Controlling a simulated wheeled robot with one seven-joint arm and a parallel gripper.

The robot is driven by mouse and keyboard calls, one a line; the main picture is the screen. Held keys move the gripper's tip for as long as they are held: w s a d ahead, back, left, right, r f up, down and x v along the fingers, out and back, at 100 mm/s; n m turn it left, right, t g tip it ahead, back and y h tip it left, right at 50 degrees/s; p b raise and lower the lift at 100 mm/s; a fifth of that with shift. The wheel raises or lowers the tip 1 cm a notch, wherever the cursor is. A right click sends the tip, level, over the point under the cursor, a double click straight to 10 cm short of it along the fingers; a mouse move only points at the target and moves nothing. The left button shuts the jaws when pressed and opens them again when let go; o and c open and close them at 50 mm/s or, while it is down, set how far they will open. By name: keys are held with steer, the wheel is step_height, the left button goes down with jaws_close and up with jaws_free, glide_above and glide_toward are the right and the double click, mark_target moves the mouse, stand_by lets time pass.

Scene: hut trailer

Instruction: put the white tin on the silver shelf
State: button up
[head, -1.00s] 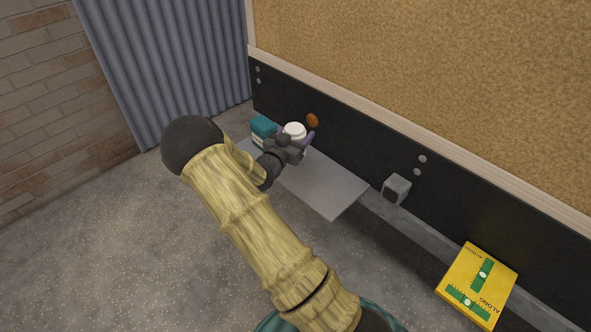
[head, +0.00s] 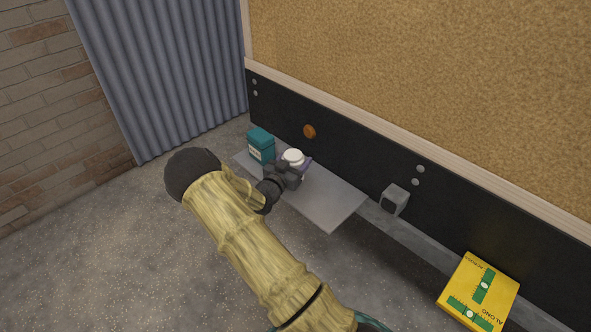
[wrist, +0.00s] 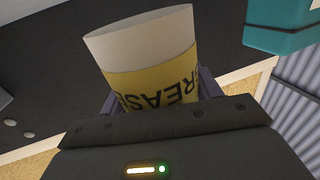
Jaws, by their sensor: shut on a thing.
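The white tin (head: 293,156) shows its round white top in the head view, at the far half of the silver shelf (head: 325,203). In the wrist view the tin (wrist: 150,50) fills the upper middle, with a yellow band lettered in black, seen upside down. My gripper (head: 292,166) is shut on the tin, its purplish fingers on either side of the yellow band. The tin looks upright. Its base is hidden behind my gripper in the head view, so I cannot tell whether it touches the shelf.
A teal box (head: 260,145) stands on the shelf just left of the tin; it also shows in the wrist view (wrist: 285,25). The shelf's near right part is bare. A small grey box (head: 394,200) and a yellow box (head: 479,290) are further right along the dark wall.

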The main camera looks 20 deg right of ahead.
steer(key=shift+f+b, duration=0.35)
steer(key=shift+f, duration=1.5)
steer(key=shift+f, duration=0.15)
steer(key=o, duration=1.3)
steer(key=shift+c, duration=0.2)
steer(key=shift+r, duration=0.2)
steer(key=p+v, duration=0.1)
steer(key=v, duration=1.1)
steer(key=shift+a, duration=0.1)
